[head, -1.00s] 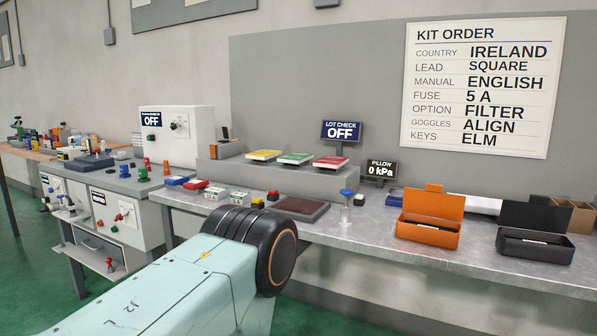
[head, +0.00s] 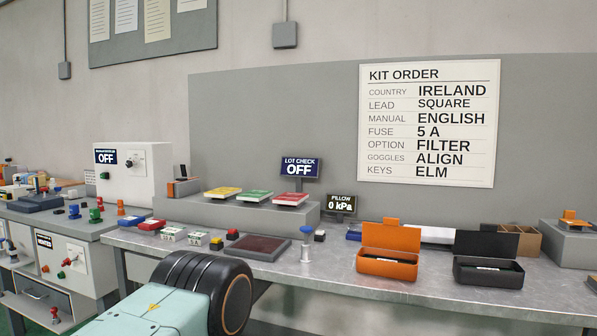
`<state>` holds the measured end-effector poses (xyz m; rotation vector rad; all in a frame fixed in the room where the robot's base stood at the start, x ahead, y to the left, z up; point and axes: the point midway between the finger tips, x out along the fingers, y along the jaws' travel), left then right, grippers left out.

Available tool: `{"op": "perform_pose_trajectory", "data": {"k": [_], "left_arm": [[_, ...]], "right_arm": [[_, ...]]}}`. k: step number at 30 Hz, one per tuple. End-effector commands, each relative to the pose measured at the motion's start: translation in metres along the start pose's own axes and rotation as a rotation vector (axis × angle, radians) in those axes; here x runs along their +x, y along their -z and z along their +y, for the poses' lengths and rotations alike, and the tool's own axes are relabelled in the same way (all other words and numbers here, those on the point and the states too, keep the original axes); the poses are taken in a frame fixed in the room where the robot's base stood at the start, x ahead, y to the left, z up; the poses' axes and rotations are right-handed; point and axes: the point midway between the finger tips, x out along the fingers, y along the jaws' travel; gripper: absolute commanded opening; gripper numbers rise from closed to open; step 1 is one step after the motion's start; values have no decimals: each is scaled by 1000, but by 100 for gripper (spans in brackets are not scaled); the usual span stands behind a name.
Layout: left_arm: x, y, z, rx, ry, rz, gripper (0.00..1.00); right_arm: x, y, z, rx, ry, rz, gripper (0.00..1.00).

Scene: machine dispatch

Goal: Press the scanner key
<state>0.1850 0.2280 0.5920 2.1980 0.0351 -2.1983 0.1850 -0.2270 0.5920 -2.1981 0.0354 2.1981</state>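No key is readably labelled as the scanner's, so I cannot tell which it is. The lot check display (head: 300,167) reads OFF, and the pillow display (head: 341,204) reads 0 kPa. Neither of my grippers is in view.
The dark red pad (head: 258,248) lies near the bench's front edge. An orange open case (head: 388,265) and a black open case (head: 488,273) stand at the right. Yellow, green and red booklets (head: 257,196) lie on a grey ledge. The kit order board (head: 430,125) hangs behind.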

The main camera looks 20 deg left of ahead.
Motion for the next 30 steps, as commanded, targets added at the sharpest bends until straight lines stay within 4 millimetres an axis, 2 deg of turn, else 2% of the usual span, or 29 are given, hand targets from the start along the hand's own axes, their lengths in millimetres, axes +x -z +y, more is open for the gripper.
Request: {"op": "perform_pose_trajectory", "data": {"k": [1,9,30], "left_arm": [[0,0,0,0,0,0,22],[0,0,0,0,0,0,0],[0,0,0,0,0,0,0]], "right_arm": [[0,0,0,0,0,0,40],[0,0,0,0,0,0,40],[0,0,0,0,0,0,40]]}}
